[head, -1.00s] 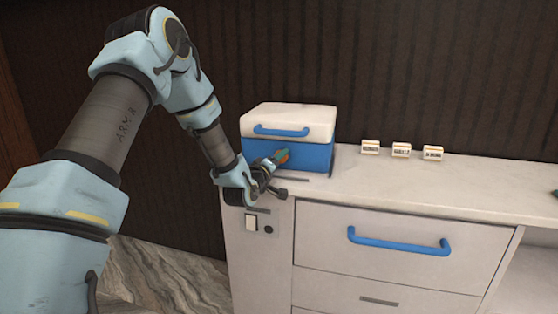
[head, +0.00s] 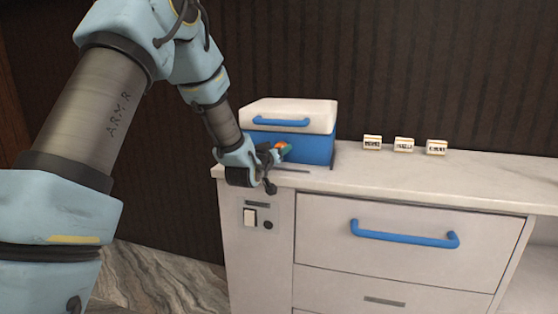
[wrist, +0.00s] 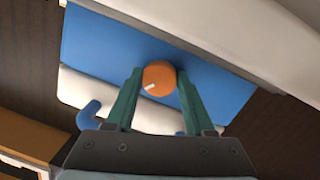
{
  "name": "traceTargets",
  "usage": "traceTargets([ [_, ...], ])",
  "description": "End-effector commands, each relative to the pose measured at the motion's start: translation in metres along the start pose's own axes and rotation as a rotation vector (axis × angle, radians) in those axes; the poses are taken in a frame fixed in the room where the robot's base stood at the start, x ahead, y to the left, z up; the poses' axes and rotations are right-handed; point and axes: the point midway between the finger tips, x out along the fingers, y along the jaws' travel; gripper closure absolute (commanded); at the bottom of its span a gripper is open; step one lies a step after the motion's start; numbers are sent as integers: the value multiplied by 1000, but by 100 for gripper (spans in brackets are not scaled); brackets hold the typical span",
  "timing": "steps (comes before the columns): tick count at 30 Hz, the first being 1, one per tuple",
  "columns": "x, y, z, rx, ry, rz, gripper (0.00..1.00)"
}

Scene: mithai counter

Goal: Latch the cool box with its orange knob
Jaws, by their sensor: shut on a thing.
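The cool box (head: 318,150) stands on the left end of the counter, with a blue body, a white lid (head: 300,108) that is down, and a blue handle on the lid. Its round orange knob (wrist: 160,76) is on the blue front face. A short white mark shows near the knob's edge in the wrist view. My gripper (wrist: 158,88) has its green fingers on both sides of the knob and is shut on it. In the head view my gripper (head: 283,149) covers part of the box's front, and little of the knob shows.
Several small labelled blocks (head: 404,144) stand on the counter (head: 440,178) to the right of the box. A drawer with a blue handle (head: 404,235) is below. The counter's middle is clear.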

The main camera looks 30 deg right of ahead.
Motion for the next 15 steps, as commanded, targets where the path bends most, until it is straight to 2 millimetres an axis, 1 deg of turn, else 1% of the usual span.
traceTargets([
  [1,0,0,4,45,-1,-5,100],
  [15,0,1,3,483,-23,-69,100],
])
